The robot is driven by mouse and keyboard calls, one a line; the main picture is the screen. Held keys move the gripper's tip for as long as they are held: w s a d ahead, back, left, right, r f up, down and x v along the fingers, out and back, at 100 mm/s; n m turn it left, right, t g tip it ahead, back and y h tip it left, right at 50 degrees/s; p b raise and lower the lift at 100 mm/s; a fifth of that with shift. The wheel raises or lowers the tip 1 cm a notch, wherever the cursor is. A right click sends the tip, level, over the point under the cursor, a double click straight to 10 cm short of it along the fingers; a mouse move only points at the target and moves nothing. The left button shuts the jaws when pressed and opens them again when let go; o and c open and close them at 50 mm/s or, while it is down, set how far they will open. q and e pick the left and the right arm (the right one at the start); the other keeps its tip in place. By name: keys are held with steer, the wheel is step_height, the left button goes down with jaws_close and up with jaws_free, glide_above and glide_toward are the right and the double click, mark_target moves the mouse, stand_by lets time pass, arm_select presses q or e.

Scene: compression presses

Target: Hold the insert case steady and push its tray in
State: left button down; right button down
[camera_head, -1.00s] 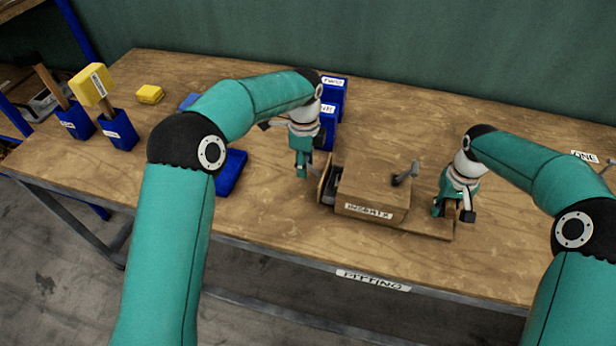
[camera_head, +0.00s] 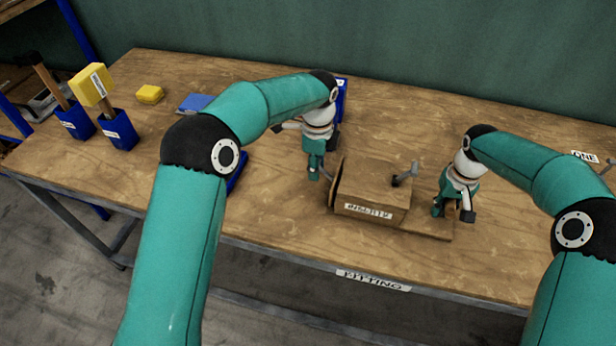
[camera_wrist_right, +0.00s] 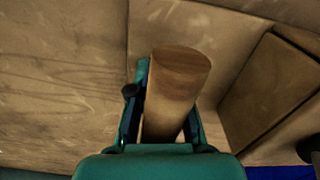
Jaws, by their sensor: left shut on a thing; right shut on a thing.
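The insert case (camera_head: 374,189) is a brown wooden box with a white label on its front and a base board reaching out to the right. Its tray (camera_head: 333,182) shows only as a thin end panel at the case's left side, close against it. My left gripper (camera_head: 315,173) is shut at that panel; the part it grips is hidden. My right gripper (camera_head: 447,212) is shut on a round wooden post (camera_wrist_right: 177,90) standing on the base board. The right wrist view shows the post between the fingers, with the case at the right.
A grey metal lever (camera_head: 405,174) stands at the case's right side. Blue blocks sit behind and left of my left gripper. Blue holders (camera_head: 119,130) with handled tools and a yellow block (camera_head: 150,93) are at the far left. The workbench's (camera_head: 270,215) front edge runs close before the case.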

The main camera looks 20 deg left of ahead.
arm_select(q)
steer(key=shift+d, duration=0.25)
arm_select(e)
steer(key=shift+a, duration=0.1)
arm_select(q)
steer(key=c, duration=0.7)
jaws_free()
steer(key=shift+a, duration=0.1)
arm_select(e)
steer(key=c, duration=1)
jaws_free()
arm_select(q)
step_height(320, 180, up, 12)
steer(key=shift+f, duration=0.1)
arm_select(e)
steer(key=shift+r, duration=0.1)
